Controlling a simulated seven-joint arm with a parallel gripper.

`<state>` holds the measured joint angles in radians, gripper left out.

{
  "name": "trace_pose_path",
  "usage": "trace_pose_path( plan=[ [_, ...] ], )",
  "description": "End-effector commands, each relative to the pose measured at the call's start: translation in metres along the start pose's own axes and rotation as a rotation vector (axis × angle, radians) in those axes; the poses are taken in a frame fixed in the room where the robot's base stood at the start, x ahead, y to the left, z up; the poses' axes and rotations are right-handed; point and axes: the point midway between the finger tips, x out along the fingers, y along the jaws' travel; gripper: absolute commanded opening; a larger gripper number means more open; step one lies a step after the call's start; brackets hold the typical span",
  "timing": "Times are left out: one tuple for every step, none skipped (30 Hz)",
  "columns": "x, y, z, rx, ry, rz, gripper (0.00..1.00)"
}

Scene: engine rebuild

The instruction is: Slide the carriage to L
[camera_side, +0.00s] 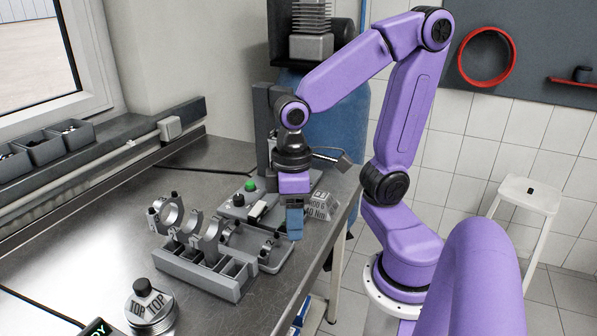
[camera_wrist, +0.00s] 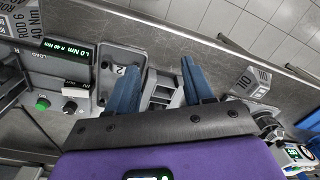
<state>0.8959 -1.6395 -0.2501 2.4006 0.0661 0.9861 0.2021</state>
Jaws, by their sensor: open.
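My gripper (camera_side: 294,234) points down near the front edge of the bench, with its blue fingers beside the grey station. In the wrist view the two fingers (camera_wrist: 157,68) are apart. A grey stepped block (camera_wrist: 160,92) shows between them and may be the carriage; I cannot make out a label on it or whether the fingers touch it. The grey station (camera_wrist: 88,128) has a lit green display (camera_wrist: 68,51) with L and R torque figures, a green button (camera_wrist: 42,103), a black knob (camera_wrist: 70,107) and a pale block (camera_wrist: 76,86). No L mark on a track is readable.
A grey rack (camera_side: 193,275) holding metal rods stands left of my gripper. A piston marked TOP (camera_side: 151,310) is at the front. The bench's left part is mostly clear.

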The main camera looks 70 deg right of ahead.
Motion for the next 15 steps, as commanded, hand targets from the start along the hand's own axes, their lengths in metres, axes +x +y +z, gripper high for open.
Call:
trace_pose_path(
  plan=[
    [-0.004,0.011,-0.007,0.115,-0.001,-0.011,0.52],
    [-0.005,0.017,-0.01,0.178,-0.003,-0.017,0.52],
    [-0.008,0.025,-0.014,0.262,-0.005,-0.024,0.52],
    [-0.01,0.031,-0.017,0.326,-0.007,-0.031,0.52],
    [-0.012,0.038,-0.02,0.39,-0.008,-0.038,0.52],
    [-0.015,0.046,-0.023,0.475,-0.009,-0.047,0.52],
    [-0.017,0.053,-0.025,0.536,-0.011,-0.054,0.52],
    [-0.018,0.06,-0.027,0.599,-0.012,-0.061,0.52],
    [-0.021,0.07,-0.029,0.684,-0.013,-0.072,0.52],
    [-0.023,0.077,-0.03,0.747,-0.015,-0.079,0.52],
    [-0.025,0.084,-0.032,0.808,-0.015,-0.087,0.52],
    [-0.028,0.095,-0.033,0.891,-0.016,-0.098,0.52],
    [-0.03,0.102,-0.033,0.954,-0.017,-0.107,0.52],
    [-0.032,0.11,-0.034,1.016,-0.019,-0.116,0.52],
    [-0.035,0.12,-0.033,1.099,-0.019,-0.127,0.52]
  ],
)
